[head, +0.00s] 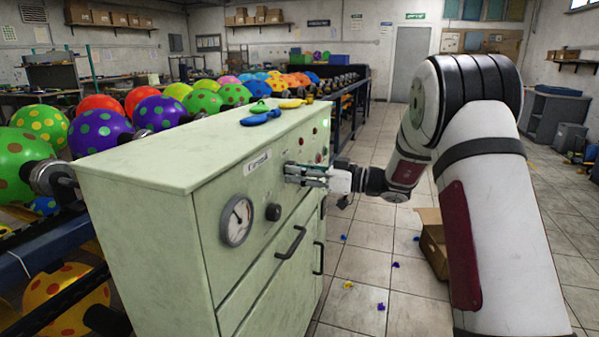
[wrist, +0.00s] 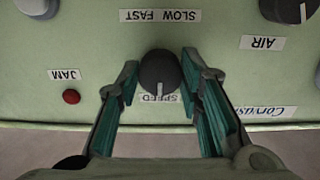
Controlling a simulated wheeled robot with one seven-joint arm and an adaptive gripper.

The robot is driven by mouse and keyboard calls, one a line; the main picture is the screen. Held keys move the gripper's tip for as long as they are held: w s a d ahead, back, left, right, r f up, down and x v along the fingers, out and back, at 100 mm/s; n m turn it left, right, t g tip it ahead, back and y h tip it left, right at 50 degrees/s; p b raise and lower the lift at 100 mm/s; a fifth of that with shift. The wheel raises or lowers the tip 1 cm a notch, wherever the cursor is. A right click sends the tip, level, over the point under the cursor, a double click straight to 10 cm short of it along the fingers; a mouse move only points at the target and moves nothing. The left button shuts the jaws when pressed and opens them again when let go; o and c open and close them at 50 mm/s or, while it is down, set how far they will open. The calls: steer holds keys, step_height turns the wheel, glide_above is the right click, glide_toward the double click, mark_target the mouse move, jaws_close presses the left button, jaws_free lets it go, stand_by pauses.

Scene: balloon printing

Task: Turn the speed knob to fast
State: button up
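In the wrist view the speed knob (wrist: 159,72) is a dark round knob on the pale green panel, with a light mark at its lower edge. The SPEED label (wrist: 160,98) is partly visible below it, and the SLOW FAST label (wrist: 160,16) is above it. My gripper (wrist: 160,80) is open, with one green-padded finger on each side of the knob. A gap shows at the left finger; the right finger is very close, and I cannot tell if it touches. In the head view my gripper (head: 305,174) is at the cabinet's front and hides the knob.
A red JAM button (wrist: 71,96) is left of the knob and an AIR label (wrist: 264,43) is to the right. The green cabinet (head: 150,210) has a gauge (head: 237,221), another dark knob (head: 273,212) and handles. An open cardboard box (head: 432,240) and deflated balloons lie on the floor.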

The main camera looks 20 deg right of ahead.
steer(key=shift+m+b, duration=0.4)
steer(key=shift+s+r+m+p, duration=0.1)
steer(key=shift+m+p, duration=1.45)
steer(key=shift+m, duration=5)
steer(key=shift+r+m+p, duration=0.1)
steer(key=shift+m+p, duration=1.45)
steer(key=shift+m, duration=5)
steer(key=shift+f, duration=0.1)
steer(key=o, duration=1.2)
steer(key=shift+c, duration=0.2)
